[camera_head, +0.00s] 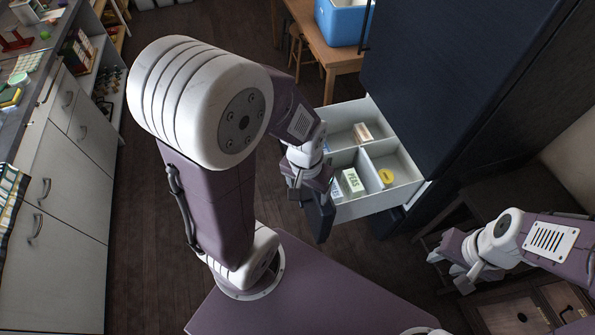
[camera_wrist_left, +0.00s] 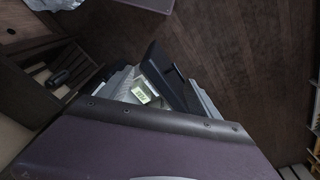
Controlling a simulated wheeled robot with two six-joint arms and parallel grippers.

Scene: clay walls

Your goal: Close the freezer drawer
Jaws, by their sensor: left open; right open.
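The freezer drawer (camera_head: 378,204) is pulled out from the dark freezer (camera_head: 450,75). My right gripper (camera_head: 456,270) is open and empty, away from the drawer.
A wooden table (camera_head: 330,50) with a blue cooler (camera_head: 342,20) stands behind the drawer. A grey cabinet (camera_head: 70,190) with a cluttered counter runs along the left. Low dark wooden furniture (camera_head: 520,310) is near my right gripper. Bare wooden floor lies left of the drawer.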

